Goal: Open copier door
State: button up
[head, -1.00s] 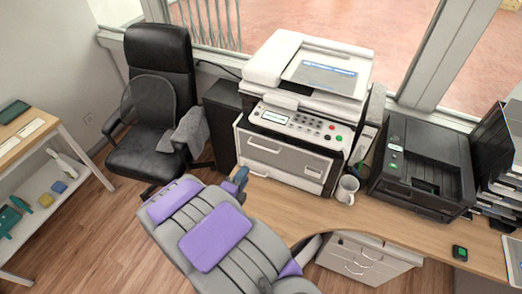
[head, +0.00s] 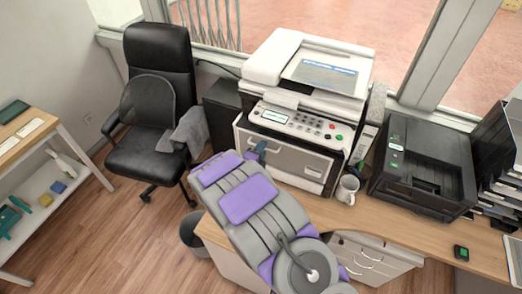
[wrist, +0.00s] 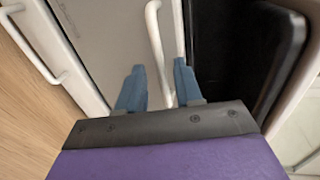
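The copier (head: 305,85) stands on the wooden counter, with a grey front door (head: 302,160) below its button panel. The door looks closed. Its white bar handle (wrist: 155,40) shows in the wrist view. My gripper (head: 259,150) is at the left part of the door in the head view, where the arm partly hides the front. In the wrist view my gripper (wrist: 159,75) has its two blue fingers apart, one on each side of the handle. The fingers do not appear closed on the bar; contact cannot be told.
A second white handle (wrist: 35,48) lies left in the wrist view. A white mug (head: 347,189) stands right of the copier, near a black printer (head: 422,165). A black office chair (head: 158,100) is at the left. A grey bin (head: 195,232) stands on the floor beside the counter.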

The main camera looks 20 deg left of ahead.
jog(key=shift+w, duration=0.25)
jog(key=shift+c, duration=0.4)
jog(key=shift+d, duration=0.1)
grip_shut()
jog(key=shift+f, duration=0.15)
dwell(0.7)
